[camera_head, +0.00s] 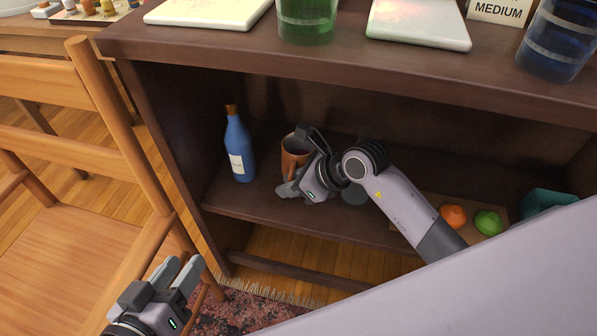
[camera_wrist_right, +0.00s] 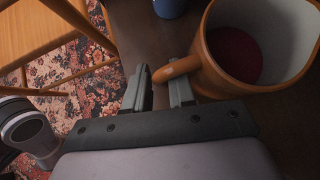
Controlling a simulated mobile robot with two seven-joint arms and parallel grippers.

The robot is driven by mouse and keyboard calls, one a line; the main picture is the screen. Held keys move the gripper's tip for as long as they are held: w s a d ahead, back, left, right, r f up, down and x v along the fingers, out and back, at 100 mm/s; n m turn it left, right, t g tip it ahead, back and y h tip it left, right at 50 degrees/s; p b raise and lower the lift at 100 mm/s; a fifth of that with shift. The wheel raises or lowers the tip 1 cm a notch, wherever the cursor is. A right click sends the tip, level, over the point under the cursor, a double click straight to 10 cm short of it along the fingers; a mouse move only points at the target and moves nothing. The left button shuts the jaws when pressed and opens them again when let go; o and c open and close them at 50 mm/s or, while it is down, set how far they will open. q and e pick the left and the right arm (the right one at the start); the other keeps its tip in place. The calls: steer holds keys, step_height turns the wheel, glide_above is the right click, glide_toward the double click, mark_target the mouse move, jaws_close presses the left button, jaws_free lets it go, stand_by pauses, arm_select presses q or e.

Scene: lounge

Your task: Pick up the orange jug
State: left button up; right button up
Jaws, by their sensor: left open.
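The orange jug (camera_head: 292,158) stands upright on the shelf inside the dark cabinet, with its open top upward. In the right wrist view the jug (camera_wrist_right: 213,68) fills the upper right, dark reddish inside, with its handle (camera_wrist_right: 178,68) pointing left. My right gripper (camera_head: 288,189) reaches in from the right and partly hides the jug. My left gripper (camera_head: 178,271) is open and empty, low at the left, outside the cabinet.
A blue bottle (camera_head: 239,147) stands on the shelf left of the jug. An orange fruit (camera_head: 453,215) and a green one (camera_head: 488,222) lie further right. The cabinet top (camera_head: 340,65) overhangs the shelf. A wooden chair (camera_head: 95,130) stands close at the left.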

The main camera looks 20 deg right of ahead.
steer(key=shift+a+f, duration=0.1)
jaws_close()
stand_by(1.3)
steer(key=shift+w, duration=0.1)
